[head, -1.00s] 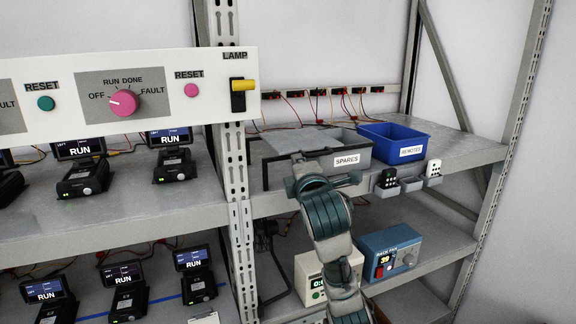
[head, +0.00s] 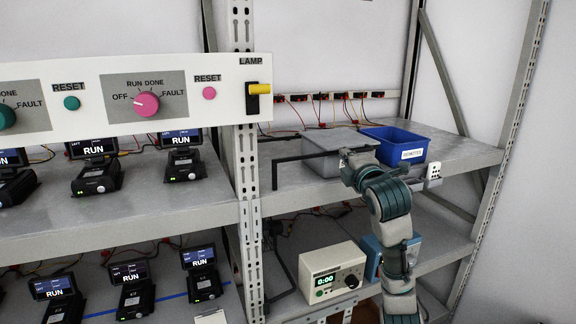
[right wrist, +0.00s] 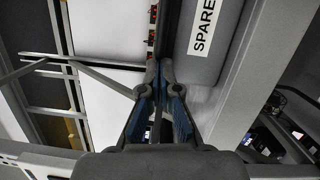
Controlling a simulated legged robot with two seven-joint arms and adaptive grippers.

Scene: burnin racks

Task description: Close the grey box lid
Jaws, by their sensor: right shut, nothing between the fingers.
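The grey box (head: 330,167) stands on the upper right shelf, left of a blue bin (head: 412,140). Its grey lid (head: 338,138) lies flat across the top, and I see no opening there. My right gripper (head: 347,156) is at the box's front upper edge and hides its label in the head view. In the right wrist view the box front (right wrist: 208,45) with its SPARES label is right of my shut, empty fingers (right wrist: 160,72). I cannot tell whether they touch the lid. My left gripper is not in view.
A thin dark rail (head: 300,157) on a post runs left of the box. Small holders with a remote (head: 433,170) hang on the shelf's front edge. A timer unit (head: 332,274) stands on the shelf below. A white control panel (head: 200,122) is at the left.

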